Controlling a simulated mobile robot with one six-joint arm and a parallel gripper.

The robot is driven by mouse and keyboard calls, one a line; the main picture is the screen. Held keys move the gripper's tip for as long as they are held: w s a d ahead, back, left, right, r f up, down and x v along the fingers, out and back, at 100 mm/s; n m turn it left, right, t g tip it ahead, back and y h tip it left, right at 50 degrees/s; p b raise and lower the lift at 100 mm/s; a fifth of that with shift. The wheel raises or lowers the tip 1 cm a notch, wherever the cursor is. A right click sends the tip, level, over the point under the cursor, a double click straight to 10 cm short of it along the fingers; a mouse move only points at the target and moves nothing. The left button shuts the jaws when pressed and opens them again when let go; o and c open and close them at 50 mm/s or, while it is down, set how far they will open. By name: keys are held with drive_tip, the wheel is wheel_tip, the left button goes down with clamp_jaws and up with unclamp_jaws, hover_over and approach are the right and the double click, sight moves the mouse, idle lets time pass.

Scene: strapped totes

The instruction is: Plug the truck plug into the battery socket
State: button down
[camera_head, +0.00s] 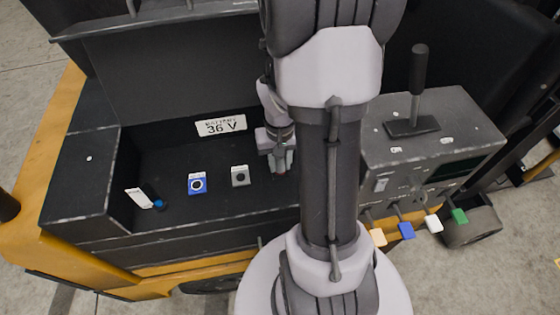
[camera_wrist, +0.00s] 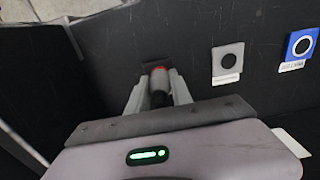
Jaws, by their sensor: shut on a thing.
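My gripper (camera_wrist: 157,92) is shut on a dark plug (camera_wrist: 159,78) with a grey body and a red part at its far end. In the head view, my gripper (camera_head: 280,160) is low in the dark battery bay, right of the sockets. The grey socket plate (camera_head: 240,176) with a round black opening is nearest; it also shows in the wrist view (camera_wrist: 228,62), right of the plug and apart from it. A blue socket plate (camera_head: 198,184) is farther left; the wrist view shows it at the right edge (camera_wrist: 300,46). Small plate lettering is unreadable.
A "36 V" sign (camera_head: 221,126) is on the bay's back wall. A white tag (camera_head: 138,198) and a small blue connector (camera_head: 158,203) are at the bay's left. A control console (camera_head: 430,135) with a lever stands right of my arm. The bay floor around the sockets is clear.

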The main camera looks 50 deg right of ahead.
drive_tip(key=shift+f, duration=0.25)
drive_tip(key=c, duration=1.1)
unclamp_jaws()
drive_tip(key=shift+r, duration=0.1)
drive_tip(key=shift+o, duration=0.2)
wheel_tip(320, 180, up, 17)
drive_tip(key=p, duration=0.5)
drive_tip(key=shift+r, duration=0.2)
